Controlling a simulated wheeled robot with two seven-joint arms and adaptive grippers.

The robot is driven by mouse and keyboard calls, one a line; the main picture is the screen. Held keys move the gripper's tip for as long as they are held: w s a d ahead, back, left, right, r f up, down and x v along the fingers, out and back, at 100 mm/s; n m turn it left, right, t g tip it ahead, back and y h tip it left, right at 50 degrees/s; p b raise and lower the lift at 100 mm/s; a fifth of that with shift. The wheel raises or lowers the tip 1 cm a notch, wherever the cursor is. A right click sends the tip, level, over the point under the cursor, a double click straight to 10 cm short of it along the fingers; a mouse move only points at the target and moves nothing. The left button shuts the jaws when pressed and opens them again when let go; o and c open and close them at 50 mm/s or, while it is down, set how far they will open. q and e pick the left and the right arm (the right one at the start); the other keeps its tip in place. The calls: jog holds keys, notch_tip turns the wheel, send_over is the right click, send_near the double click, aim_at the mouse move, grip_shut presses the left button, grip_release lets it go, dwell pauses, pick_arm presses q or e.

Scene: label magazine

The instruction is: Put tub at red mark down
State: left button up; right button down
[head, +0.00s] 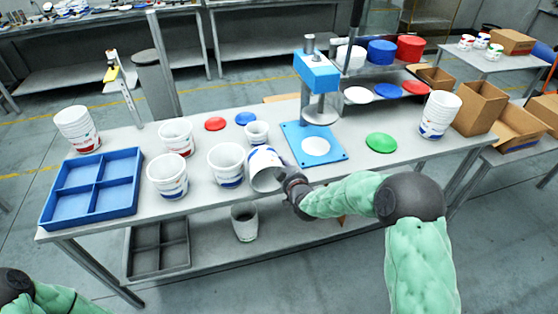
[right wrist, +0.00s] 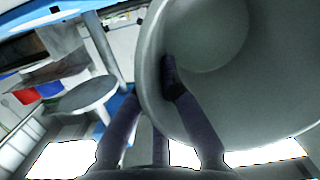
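My right gripper (head: 288,180) is shut on the rim of a white tub (head: 263,163) with a blue label. In the right wrist view one finger of the gripper (right wrist: 150,85) is inside the tub (right wrist: 215,45) and another is outside its wall. The tub is tilted, its mouth towards the front edge of the table; I cannot tell whether it touches the table. My left gripper is out of view; only part of that arm shows at bottom left.
Several white tubs (head: 227,162) stand upright close to the held one. A blue divided tray (head: 92,190) is at the left. A blue press (head: 316,95) stands behind, with a green disc (head: 381,142) to its right. The tabletop (head: 350,180) is free at front right.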

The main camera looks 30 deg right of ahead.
jog(key=x, duration=0.3)
jog(key=shift+w+d+r+b, duration=0.1)
jog(key=shift+w+r+b, duration=0.15)
jog(key=shift+w+b, duration=0.2)
jog(key=shift+w+f, duration=0.1)
jog(key=shift+f, duration=0.45)
jog(key=shift+f+b, duration=0.1)
jog(key=shift+b, duration=0.2)
jog(key=shift+f, duration=0.1)
jog(key=shift+f, duration=0.1)
jog(key=c, duration=1.4)
grip_release()
jog(key=shift+c, duration=0.2)
jog(key=shift+r, duration=0.2)
